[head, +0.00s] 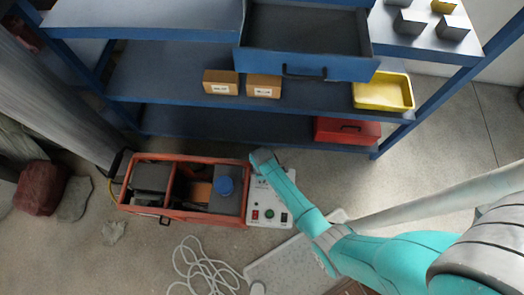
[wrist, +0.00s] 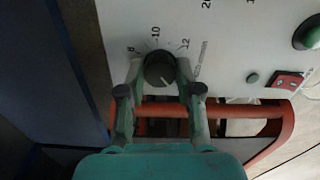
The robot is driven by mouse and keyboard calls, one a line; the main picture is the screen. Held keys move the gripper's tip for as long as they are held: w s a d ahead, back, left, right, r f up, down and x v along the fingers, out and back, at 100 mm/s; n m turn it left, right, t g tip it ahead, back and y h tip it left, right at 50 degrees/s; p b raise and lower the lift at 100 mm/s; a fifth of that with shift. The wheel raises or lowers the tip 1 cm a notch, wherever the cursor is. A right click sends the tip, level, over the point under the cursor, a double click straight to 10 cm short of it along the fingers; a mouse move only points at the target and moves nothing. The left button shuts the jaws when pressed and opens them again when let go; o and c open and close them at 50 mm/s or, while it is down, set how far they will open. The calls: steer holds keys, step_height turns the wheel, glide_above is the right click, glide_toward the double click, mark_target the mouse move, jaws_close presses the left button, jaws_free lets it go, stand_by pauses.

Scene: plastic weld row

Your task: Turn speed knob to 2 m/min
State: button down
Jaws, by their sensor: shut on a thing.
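The speed knob (wrist: 160,70) is a black round dial on a white control panel (wrist: 225,50), seen in the wrist view. The marks 8, 10 and 12 are legible around its upper side. A light pointer line shows on its lower right part. Other scale marks are hidden or unreadable. My gripper (wrist: 159,73) has a finger on each side of the knob and is shut on it. In the head view the white panel (head: 278,214) is at the right end of an orange-framed machine (head: 185,215), and my gripper (head: 262,160) covers the knob at its far end.
A blue shelf (head: 215,127) with an open drawer (head: 305,65) stands behind. A white cable (head: 205,268) lies coiled on the floor in front.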

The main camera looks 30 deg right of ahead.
steer(key=shift+n, duration=0.6)
steer(key=c, duration=0.8)
jaws_free()
step_height(320, 180, up, 12)
steer(key=shift+r, duration=0.1)
steer(key=shift+s, duration=0.1)
stand_by(0.3)
